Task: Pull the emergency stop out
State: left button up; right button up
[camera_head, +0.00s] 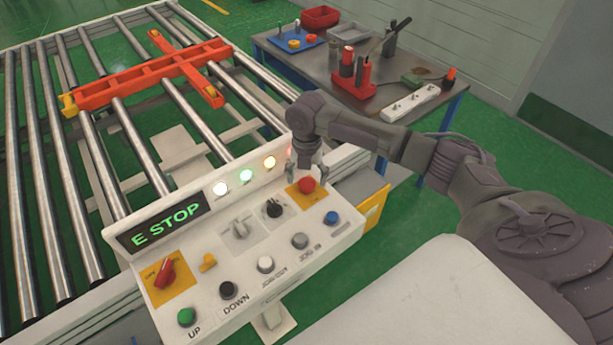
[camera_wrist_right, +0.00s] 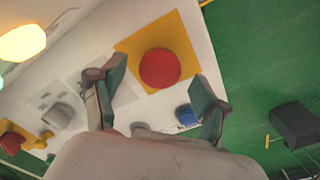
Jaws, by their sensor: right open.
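The emergency stop is a red round button (camera_head: 306,185) on a yellow plate at the right end of the white control panel (camera_head: 205,270). It also shows in the right wrist view (camera_wrist_right: 159,68), just beyond the fingertips. My right gripper (camera_head: 307,177) is over the button, pointing down at it. In the right wrist view the open fingers (camera_wrist_right: 158,80) stand apart on either side of the button's near side, with nothing between them. I cannot tell whether they touch it. The panel display (camera_head: 166,223) reads "E STOP" in green. My left gripper is out of view.
Close by on the panel are a black selector knob (camera_head: 273,208), a blue button (camera_head: 331,218) and a red rotary switch (camera_head: 164,273). Lit lamps (camera_head: 246,175) line its raised back. A roller conveyor (camera_head: 125,130) lies behind, and a tool table (camera_head: 330,90) stands beyond the arm.

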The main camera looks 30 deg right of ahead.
jog(key=shift+f, duration=0.35)
jog(key=shift+s+f, duration=0.1)
jog(key=shift+f, duration=0.2)
jog(key=shift+c, duration=0.8)
grip_shut()
jog(key=shift+r+p, duration=1.05)
jog(key=shift+p, duration=0.1)
jog(key=shift+w+f, duration=0.1)
jog(key=shift+w, duration=0.1)
jog(key=shift+c, duration=1.3)
grip_release()
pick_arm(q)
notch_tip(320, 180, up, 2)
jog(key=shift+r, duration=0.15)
pick_arm(e)
jog(key=o, duration=0.4)
jog(key=shift+s, duration=0.15)
